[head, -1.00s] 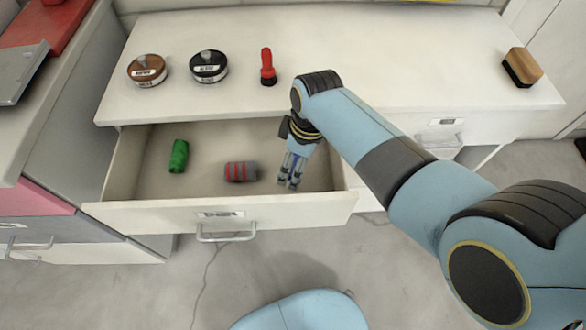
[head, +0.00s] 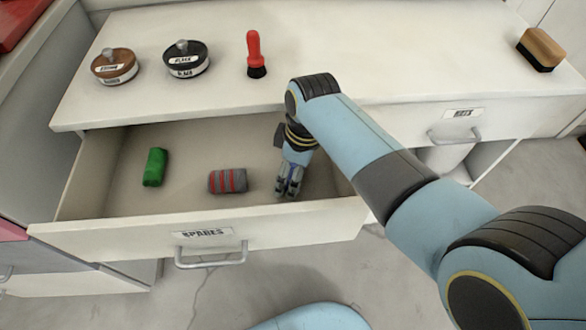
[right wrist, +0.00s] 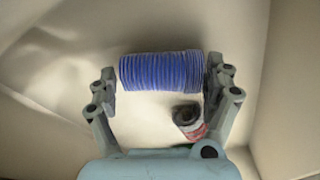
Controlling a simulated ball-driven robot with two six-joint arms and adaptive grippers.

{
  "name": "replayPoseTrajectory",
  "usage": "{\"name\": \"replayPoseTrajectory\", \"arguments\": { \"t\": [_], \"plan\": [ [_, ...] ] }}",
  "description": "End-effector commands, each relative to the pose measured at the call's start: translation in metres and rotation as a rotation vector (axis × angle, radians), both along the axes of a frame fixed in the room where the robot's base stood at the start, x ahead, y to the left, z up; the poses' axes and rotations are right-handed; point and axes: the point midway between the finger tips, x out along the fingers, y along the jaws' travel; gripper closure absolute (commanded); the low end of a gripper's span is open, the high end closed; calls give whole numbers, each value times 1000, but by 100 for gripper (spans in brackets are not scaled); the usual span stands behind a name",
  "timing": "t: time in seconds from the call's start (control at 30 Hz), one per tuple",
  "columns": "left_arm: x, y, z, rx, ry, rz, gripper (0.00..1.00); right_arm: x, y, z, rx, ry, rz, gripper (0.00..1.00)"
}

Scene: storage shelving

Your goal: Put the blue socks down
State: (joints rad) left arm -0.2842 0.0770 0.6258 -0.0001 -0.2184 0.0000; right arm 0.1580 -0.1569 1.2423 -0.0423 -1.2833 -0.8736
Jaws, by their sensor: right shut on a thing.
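The blue socks (right wrist: 162,71), a ribbed roll, lie between the two fingers of my right gripper (right wrist: 160,85) in the right wrist view. The gripper is shut on them, with a finger at each end of the roll. In the head view my right gripper (head: 289,186) points down inside the open drawer (head: 130,242) labelled SPARES, at its right side. The socks are mostly hidden by the gripper there. I cannot tell whether they touch the drawer floor. My left gripper is not in view.
Grey-and-red striped socks (head: 227,181) lie just left of my right gripper. Green socks (head: 155,167) lie farther left, with bare floor between. On the counter (head: 390,60) stand a brown tin (head: 114,66), a black tin (head: 186,59), a red-handled brush (head: 254,52) and a wooden brush (head: 540,50).

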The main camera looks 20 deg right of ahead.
Motion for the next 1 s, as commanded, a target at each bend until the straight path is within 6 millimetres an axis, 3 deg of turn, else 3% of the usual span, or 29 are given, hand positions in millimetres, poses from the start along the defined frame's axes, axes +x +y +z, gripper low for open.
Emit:
{"name": "replayPoseTrajectory", "arguments": {
  "t": [0.17, 0.37, 0.4, 0.5, 0.8, 1.0],
  "plan": [
    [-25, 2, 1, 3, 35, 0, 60, 1, 0, 2, 0, -2, 0, 48],
    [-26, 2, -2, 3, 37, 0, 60, 0, 0, -5, 0, 0, 0, 48],
    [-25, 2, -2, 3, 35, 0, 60, 0, 0, -5, 0, 0, 0, 13],
    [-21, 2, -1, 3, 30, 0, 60, -1, 0, -6, 1, 2, 0, 0],
    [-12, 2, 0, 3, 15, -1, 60, -3, 1, -6, 3, 5, 0, 0],
    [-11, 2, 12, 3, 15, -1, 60, -4, -2, 25, 2, 1, -1, 0]
  ]
}}
